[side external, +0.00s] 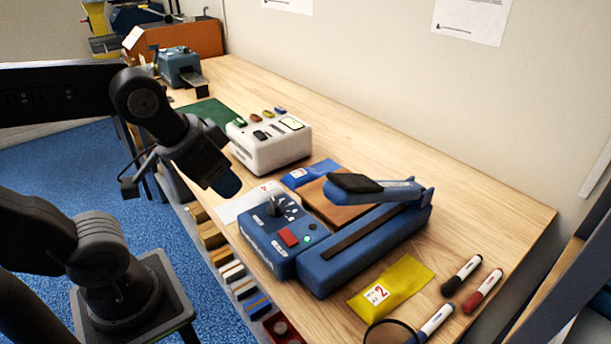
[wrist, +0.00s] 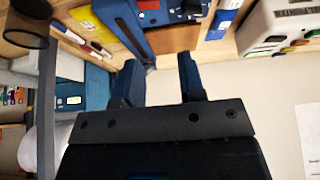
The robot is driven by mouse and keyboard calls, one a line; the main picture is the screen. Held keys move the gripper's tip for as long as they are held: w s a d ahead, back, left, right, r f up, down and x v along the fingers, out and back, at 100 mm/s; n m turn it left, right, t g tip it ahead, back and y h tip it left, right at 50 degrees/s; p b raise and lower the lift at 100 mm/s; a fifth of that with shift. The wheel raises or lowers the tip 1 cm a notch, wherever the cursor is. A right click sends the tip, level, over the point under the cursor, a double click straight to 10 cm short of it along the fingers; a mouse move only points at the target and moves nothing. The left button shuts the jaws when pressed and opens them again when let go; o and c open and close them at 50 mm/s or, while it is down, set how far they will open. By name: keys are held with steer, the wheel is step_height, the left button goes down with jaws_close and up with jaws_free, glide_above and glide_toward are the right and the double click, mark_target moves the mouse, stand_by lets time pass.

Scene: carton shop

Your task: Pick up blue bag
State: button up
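The blue bag (side external: 308,173) lies on the wooden bench between the white machine and the blue sealer, with a pale label at its left end. It also shows in the wrist view (wrist: 222,22), near the top, right of centre. A brown board (side external: 325,198) lies beside it. My gripper (side external: 226,186) hangs above the bench's near edge, to the left of the bag and apart from it. In the wrist view my gripper (wrist: 160,80) has its two fingers spread with nothing between them.
The blue sealer (side external: 365,243), its lever raised, stands right of the bag. The white machine (side external: 270,147) stands to the left. A yellow bag (side external: 392,289), markers (side external: 462,274) and a magnifier lie at the front right.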

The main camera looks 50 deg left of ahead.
steer(key=o, duration=1.2)
steer(key=shift+c, duration=0.2)
steer(key=n+g+y, duration=0.1)
steer(key=n+g, duration=0.5)
steer(key=n, duration=1.2)
glide_above(299, 174)
steer(key=f, duration=1)
steer(key=d+f, duration=0.1)
steer(key=f, duration=0.5)
steer(key=shift+s+f, duration=0.1)
steer(key=shift+s, duration=0.1)
steer(key=shift+w+a+f, duration=0.1)
steer(key=shift+a+f, duration=0.05)
steer(key=shift+f, duration=0.7)
steer(key=shift+w+a+f, duration=0.1)
steer(key=shift+a+f, duration=0.1)
steer(key=shift+f, duration=0.65)
steer(key=shift+w+a+f, duration=0.1)
steer(key=shift+a+f, duration=0.05)
steer(key=shift+f, duration=0.7)
